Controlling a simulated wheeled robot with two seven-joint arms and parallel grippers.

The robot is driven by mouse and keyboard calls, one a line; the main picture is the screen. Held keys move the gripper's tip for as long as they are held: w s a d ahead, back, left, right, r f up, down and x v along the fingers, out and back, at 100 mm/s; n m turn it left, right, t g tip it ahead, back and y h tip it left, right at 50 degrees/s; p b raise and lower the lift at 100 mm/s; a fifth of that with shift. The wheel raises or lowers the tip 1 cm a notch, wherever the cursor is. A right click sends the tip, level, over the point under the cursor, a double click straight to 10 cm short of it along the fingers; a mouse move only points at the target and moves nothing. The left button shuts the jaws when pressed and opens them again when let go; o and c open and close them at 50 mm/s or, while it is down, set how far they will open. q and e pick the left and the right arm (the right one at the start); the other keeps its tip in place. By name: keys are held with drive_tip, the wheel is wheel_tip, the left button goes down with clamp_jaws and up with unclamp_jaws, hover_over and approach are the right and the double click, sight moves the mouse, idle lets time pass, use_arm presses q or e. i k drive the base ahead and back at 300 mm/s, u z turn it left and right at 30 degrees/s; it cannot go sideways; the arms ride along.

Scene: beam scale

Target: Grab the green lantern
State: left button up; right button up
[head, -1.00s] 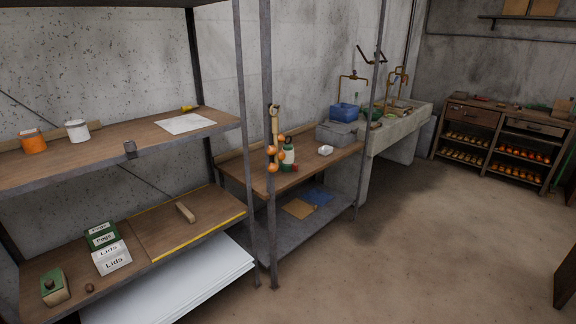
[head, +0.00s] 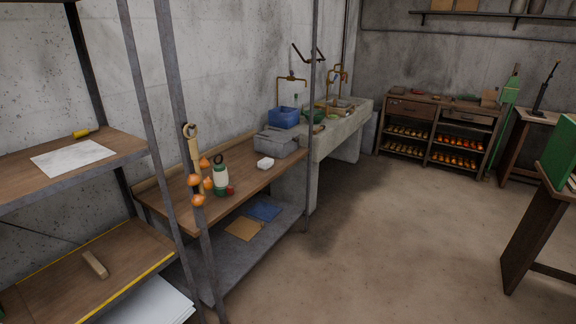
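The green lantern (head: 220,178), with a green top and base and a pale middle, stands upright on the wooden workbench (head: 247,184) at left of centre. A small red item (head: 230,190) is beside its base. Orange round things (head: 207,183) hang near the post just left of it, close in front of the bench. Neither of my grippers shows in the head view.
A metal shelf rack (head: 140,100) stands at the near left, its posts in front of the bench. A grey box (head: 276,144) and a white item (head: 265,163) sit further along the bench. A wooden table (head: 535,215) stands at right. The floor between is clear.

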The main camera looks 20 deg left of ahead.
sight(221, 175)
drive_tip(key=z, duration=0.55)
drive_tip(key=i, duration=2.1)
drive_tip(key=u, duration=0.25)
drive_tip(key=i, duration=1.2)
drive_tip(key=u, duration=1.6)
drive_tip(key=i, duration=0.7)
drive_tip(key=u, duration=0.5)
